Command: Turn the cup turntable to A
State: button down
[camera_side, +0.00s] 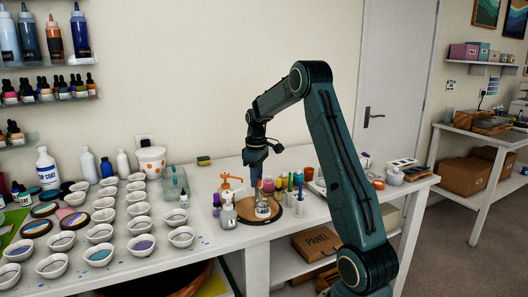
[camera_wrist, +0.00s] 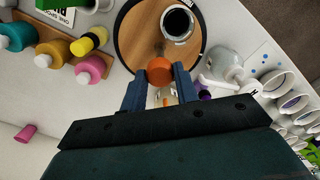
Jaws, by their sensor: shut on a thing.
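The turntable (camera_side: 245,217) is a round wooden disc with a dark rim on the white bench; part of its top (camera_wrist: 131,38) fills the upper middle of the wrist view. A clear cup (camera_side: 262,209) stands on it. In the wrist view a cup with dark contents (camera_wrist: 177,22) sits on the disc. My gripper (camera_side: 256,184) points down over the turntable. In the wrist view my gripper (camera_wrist: 158,82) has its two blue fingers shut on an orange round-topped knob (camera_wrist: 159,70) at the disc's edge. I cannot read a letter A; the knob's lower part is hidden.
Several coloured bottles (camera_wrist: 91,69) crowd the other side. Many white cups (camera_side: 140,222) cover the bench's left. A sponge (camera_side: 204,161) lies at the back.

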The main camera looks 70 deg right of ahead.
jog(key=shift+m, duration=3.5)
jog(key=shift+r+m, duration=0.1)
jog(key=shift+m, duration=3.4)
jog(key=c, duration=1.1)
grip_release()
jog(key=shift+o, duration=0.2)
